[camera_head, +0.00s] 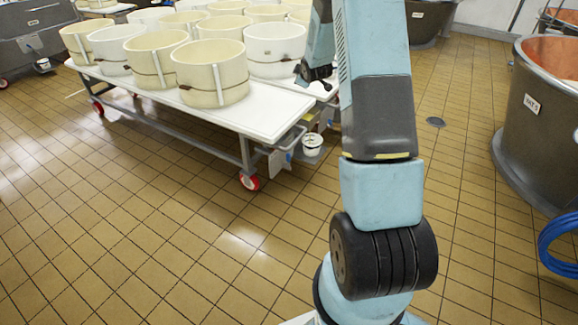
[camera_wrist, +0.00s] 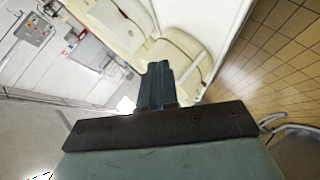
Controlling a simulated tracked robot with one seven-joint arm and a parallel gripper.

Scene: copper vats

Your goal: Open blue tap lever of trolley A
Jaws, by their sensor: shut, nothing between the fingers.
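A trolley (camera_head: 262,125) with a white top stands left of my arm in the head view. At its near right end, below the top, is a small patch of blue (camera_head: 289,156) beside a pale plate; it may be the tap lever, but it is too small to tell its position. A small white bucket (camera_head: 312,146) is close by. My gripper (camera_wrist: 157,70) is shut and empty in the wrist view, with cream moulds beyond it. In the head view its dark end is above the trolley's right end, partly hidden by my arm, apart from the blue patch.
Several cream moulds (camera_head: 211,75) stand on the trolley. A red-wheeled leg (camera_head: 249,182) supports its near corner. A copper-lined vat (camera_head: 535,125) and a coiled blue hose (camera_head: 558,245) are at the right. The tiled floor (camera_head: 180,230) in front of the trolley is clear.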

